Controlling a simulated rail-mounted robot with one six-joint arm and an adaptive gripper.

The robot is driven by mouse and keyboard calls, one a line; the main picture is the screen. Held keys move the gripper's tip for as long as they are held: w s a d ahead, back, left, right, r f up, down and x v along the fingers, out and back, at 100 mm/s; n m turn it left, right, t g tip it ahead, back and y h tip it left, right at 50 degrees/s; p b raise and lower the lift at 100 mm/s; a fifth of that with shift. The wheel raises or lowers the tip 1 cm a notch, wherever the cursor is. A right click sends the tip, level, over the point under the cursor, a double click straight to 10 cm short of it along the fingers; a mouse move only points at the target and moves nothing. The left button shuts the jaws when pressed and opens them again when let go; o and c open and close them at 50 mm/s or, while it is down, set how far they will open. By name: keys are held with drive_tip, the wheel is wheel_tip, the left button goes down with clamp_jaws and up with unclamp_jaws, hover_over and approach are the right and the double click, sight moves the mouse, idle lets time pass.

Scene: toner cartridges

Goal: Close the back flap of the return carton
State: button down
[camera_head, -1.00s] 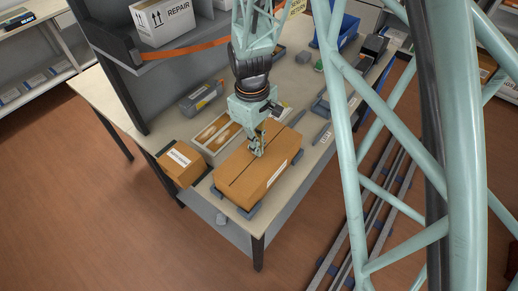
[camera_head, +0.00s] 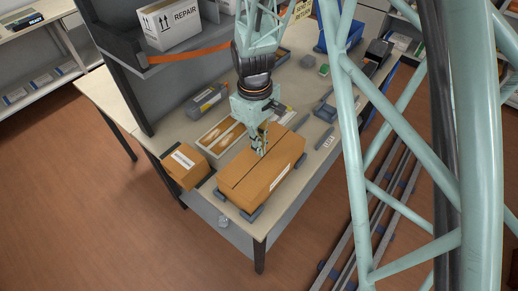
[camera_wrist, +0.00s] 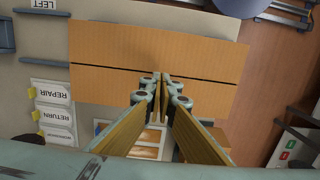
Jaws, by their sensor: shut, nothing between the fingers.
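The return carton (camera_head: 270,190) is a brown box near the table's front corner, with a white label on its long right side. Its top looks closed or nearly so, with a thin dark seam along the middle. In the wrist view one flap (camera_wrist: 150,40) spans above the seam and another flap (camera_wrist: 105,85) below it; both look about flat. My gripper (camera_head: 262,150) points down at the carton's top, fingers shut and empty. In the wrist view my fingertips (camera_wrist: 163,78) are just below the seam; whether they touch the cardboard I cannot tell. My fingers hide part of the lower flap.
A smaller brown box (camera_head: 184,166) and an open tray (camera_head: 222,136) with items stand left of the carton. Grey holders (camera_head: 250,215) edge the carton's base. A grey cartridge (camera_head: 206,101) lies farther back. A shelf with a REPAIR box (camera_head: 170,22) overhangs behind.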

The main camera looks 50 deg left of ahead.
wheel_tip(320, 180, up, 3)
drive_tip(key=shift+r+p, duration=0.1)
drive_tip(key=shift+p, duration=0.35)
drive_tip(key=d+r, duration=0.3)
drive_tip(key=r, duration=0.6)
drive_tip(key=shift+w+d, duration=0.3)
drive_tip(key=shift+f, duration=0.2)
